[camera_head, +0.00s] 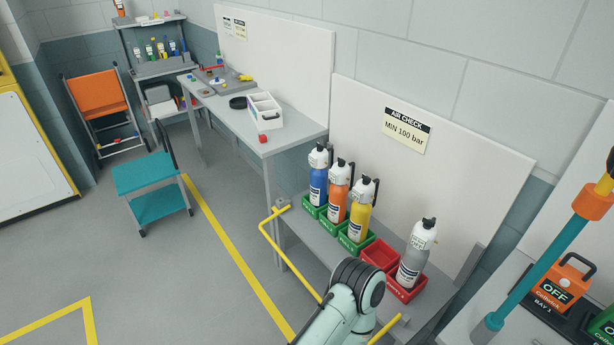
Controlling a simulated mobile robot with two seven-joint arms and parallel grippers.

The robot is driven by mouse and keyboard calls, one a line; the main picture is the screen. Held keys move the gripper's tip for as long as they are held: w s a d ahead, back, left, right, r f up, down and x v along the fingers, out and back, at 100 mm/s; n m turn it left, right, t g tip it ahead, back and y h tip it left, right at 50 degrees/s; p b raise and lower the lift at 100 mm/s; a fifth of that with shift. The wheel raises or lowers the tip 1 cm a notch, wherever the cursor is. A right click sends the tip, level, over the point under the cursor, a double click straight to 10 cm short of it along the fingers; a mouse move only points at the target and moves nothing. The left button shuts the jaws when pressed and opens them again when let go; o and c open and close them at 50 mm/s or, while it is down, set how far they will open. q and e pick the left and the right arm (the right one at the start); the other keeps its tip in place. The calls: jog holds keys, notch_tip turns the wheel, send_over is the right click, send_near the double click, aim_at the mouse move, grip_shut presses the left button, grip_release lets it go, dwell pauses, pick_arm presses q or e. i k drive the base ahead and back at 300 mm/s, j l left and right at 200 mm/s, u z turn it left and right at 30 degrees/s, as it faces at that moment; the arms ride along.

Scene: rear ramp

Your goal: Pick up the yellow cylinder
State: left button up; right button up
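The yellow cylinder (360,215) stands upright in a green holder (352,247) on a low grey bench. It has a white top with a black handle. It is the third in a row, to the right of a blue cylinder (318,185) and an orange cylinder (338,197), which also stand in green holders. A grey cylinder (411,262) stands in a red holder further right. An empty red holder (380,253) lies between the yellow and grey cylinders. One of my arms shows at the bottom centre, in front of the bench. Neither gripper is visible, and nothing touches the yellow cylinder.
A yellow rail (285,257) runs along the bench's front. A teal pole (535,270) with an orange collar rises at the right, near an orange box marked OFF (564,285). A grey table (230,115), a teal cart (150,185) and open floor lie left.

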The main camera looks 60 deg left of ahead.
aim_at(363, 194)
jog(key=j+u, duration=0.1)
jog(key=u, duration=0.35)
jog(key=j+u, duration=0.1)
jog(key=u, duration=0.3)
jog(key=j+u, duration=0.1)
jog(key=u, duration=0.35)
jog(key=i+j, duration=0.3)
jog(key=j, duration=0.15)
jog(key=i+j, duration=0.3)
jog(key=j, duration=0.2)
jog(key=i+j, duration=0.3)
jog(key=j, duration=0.15)
